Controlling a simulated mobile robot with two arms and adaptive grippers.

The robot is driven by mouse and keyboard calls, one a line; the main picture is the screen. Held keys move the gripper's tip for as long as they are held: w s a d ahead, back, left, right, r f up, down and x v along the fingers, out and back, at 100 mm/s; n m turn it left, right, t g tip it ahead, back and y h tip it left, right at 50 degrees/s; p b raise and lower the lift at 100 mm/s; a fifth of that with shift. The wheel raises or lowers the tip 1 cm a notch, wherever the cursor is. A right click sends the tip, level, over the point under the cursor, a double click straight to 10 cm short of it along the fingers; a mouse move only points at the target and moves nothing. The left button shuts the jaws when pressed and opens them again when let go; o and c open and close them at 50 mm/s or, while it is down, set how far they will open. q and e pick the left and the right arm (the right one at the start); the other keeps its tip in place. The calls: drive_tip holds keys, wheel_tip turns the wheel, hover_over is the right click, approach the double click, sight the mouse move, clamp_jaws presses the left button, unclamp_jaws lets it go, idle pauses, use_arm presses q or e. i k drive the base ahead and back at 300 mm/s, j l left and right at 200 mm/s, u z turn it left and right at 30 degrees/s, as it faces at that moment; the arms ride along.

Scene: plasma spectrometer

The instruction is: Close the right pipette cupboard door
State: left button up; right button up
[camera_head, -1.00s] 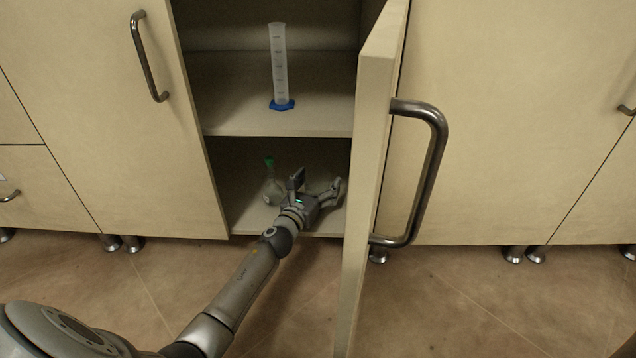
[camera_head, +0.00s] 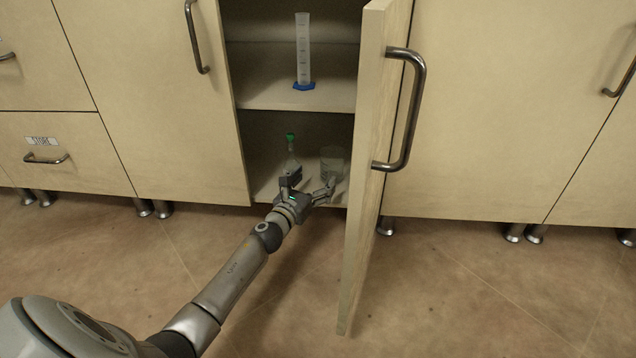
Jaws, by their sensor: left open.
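The right cupboard door (camera_head: 367,170) stands wide open, swung out toward me, with its edge facing me. Its dark metal handle (camera_head: 419,112) is on the right side of the door. My left gripper (camera_head: 309,187) is open at the front of the cupboard's lower compartment, to the left of the door and apart from the handle. It holds nothing that I can see. The right gripper is not in view.
A measuring cylinder with a blue base (camera_head: 303,52) stands on the upper shelf (camera_head: 262,91). A green-topped flask (camera_head: 291,150) and a clear beaker (camera_head: 332,160) stand in the lower compartment, close behind my gripper. The floor right of the door is clear.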

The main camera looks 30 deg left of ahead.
sight(384, 26)
drive_tip(key=k, duration=1)
